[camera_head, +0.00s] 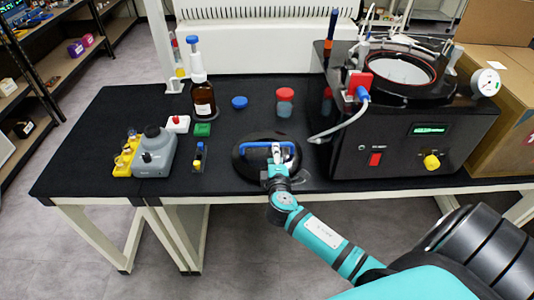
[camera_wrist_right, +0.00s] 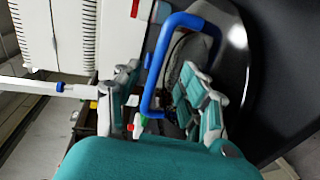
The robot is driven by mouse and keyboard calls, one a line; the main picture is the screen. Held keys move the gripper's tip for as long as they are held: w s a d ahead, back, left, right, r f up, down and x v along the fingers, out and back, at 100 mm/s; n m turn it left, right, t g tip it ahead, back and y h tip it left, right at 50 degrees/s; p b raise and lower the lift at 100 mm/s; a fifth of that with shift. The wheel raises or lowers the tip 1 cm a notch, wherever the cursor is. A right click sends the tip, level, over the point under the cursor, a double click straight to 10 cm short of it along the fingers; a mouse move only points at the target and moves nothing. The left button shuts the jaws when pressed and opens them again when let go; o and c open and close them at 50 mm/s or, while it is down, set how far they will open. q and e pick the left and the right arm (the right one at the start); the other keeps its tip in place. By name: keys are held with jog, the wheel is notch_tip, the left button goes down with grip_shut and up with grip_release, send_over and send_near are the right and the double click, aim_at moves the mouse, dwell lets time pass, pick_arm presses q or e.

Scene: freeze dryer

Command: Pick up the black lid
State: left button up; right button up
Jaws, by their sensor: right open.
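The black lid (camera_head: 243,171) lies flat near the front edge of the black table in the head view. It is round, with a blue handle (camera_head: 254,145) on top. In the right wrist view the blue handle (camera_wrist_right: 183,20) crosses the space between my fingers, and the lid's dark shiny rim (camera_wrist_right: 236,36) shows beyond it. My right gripper (camera_head: 277,158) is over the lid at the handle; its fingers (camera_wrist_right: 165,92) are apart, one on each side of the handle's near part. Contact with the handle cannot be told. My left gripper is not in view.
The black freeze dryer (camera_head: 400,150) with its open round chamber stands close to the right. A brown bottle (camera_head: 203,101), a red-capped jar (camera_head: 285,103), a blue cap (camera_head: 239,102) and a grey device (camera_head: 153,153) stand left and behind.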

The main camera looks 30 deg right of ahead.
aim_at(267, 150)
jog(key=x, duration=0.4)
jog(key=shift+w+d+p, duration=0.1)
jog(key=shift+w+p, duration=0.15)
jog(key=shift+p, duration=0.05)
jog(key=shift+c, duration=0.3)
grip_shut()
jog(key=shift+r, duration=0.1)
